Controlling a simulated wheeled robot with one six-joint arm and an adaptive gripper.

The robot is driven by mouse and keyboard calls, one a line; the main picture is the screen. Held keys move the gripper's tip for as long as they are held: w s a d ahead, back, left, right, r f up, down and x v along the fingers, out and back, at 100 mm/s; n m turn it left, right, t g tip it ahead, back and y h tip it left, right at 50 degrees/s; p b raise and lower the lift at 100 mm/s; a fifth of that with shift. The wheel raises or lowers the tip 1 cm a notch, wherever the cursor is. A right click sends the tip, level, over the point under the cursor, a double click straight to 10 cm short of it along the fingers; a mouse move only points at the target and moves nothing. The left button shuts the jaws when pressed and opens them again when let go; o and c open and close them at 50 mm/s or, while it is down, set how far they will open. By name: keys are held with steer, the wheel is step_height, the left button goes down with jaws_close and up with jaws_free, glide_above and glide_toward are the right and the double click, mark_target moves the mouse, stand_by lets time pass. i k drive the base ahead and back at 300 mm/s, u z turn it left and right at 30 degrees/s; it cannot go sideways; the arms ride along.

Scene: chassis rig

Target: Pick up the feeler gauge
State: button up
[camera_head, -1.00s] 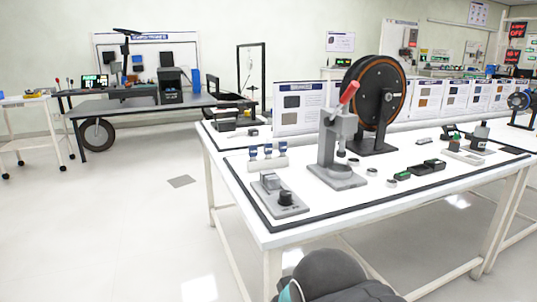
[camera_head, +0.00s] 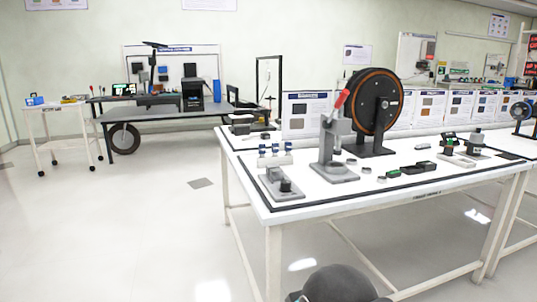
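I cannot pick out the feeler gauge with certainty; the small items are too small to tell. Candidates lie on the white workbench (camera_head: 300,207) at right: small dark and green pieces (camera_head: 412,169) and small grey rings (camera_head: 366,170). My gripper is not in view. Only a dark rounded part of my own arm shows at the bottom edge, in front of the bench.
On the bench stand a grey press with a red handle (camera_head: 328,150), a large dark wheel on a stand (camera_head: 372,100) and a grey block fixture (camera_head: 281,184). A white cart (camera_head: 60,106) and a grey table (camera_head: 170,112) stand behind at left. The left floor is clear.

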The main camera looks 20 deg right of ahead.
mark_target(274, 146)
steer(key=u, duration=0.7)
steer(key=i, duration=0.6)
steer(key=z, duration=1.05)
